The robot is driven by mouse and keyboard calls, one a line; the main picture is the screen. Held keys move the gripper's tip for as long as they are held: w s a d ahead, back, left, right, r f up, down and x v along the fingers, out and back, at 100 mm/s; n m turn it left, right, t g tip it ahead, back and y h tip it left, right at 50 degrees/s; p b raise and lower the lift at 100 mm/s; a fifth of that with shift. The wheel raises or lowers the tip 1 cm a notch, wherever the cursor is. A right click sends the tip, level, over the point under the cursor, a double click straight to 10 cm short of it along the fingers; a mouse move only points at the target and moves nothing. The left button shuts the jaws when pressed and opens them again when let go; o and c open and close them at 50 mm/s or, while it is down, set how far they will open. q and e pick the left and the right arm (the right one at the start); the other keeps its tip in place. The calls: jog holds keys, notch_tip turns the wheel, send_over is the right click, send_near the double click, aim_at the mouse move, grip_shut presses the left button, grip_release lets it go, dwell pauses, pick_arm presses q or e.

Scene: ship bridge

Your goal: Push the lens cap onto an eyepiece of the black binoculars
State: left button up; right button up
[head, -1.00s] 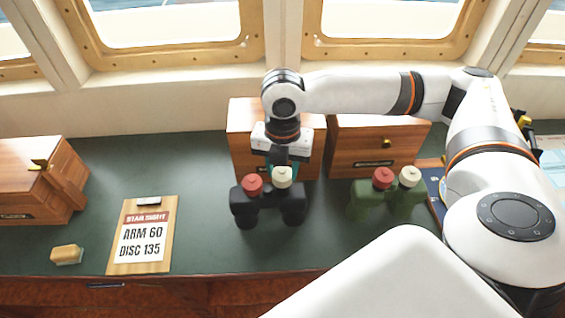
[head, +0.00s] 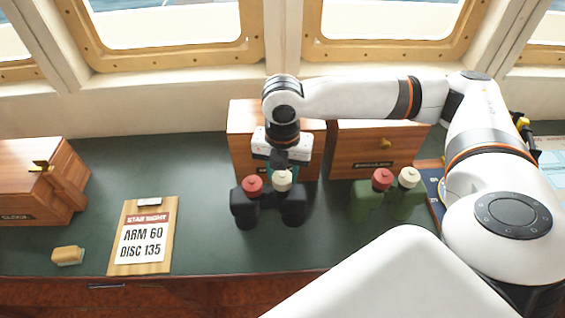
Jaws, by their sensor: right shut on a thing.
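The black binoculars (head: 268,204) stand upright on the green desk top, eyepieces up. A red cap (head: 252,184) is on the left eyepiece. A cream lens cap (head: 282,181) is at the top of the right eyepiece. My right gripper (head: 281,167) comes down from above and behind, shut on the cream cap. The fingertips are small and partly hidden, and I cannot tell whether the cap is fully seated. My left gripper is not in view.
Green binoculars (head: 386,202) with red and cream tops stand to the right. Wooden boxes (head: 375,150) stand behind. A clipboard (head: 141,240) and a tan block (head: 67,255) lie at left. The desk between clipboard and black binoculars is clear.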

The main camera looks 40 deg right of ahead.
jog(key=shift+f+p, duration=0.4)
dwell(0.8)
jog(key=o, duration=1)
jog(key=shift+o, duration=0.7)
jog(key=shift+o, duration=1.4)
jog(key=shift+r, duration=0.1)
notch_tip(320, 180, up, 5)
jog(key=p, duration=0.6)
jog(key=shift+r+p, duration=0.75)
jog(key=shift+r, duration=0.15)
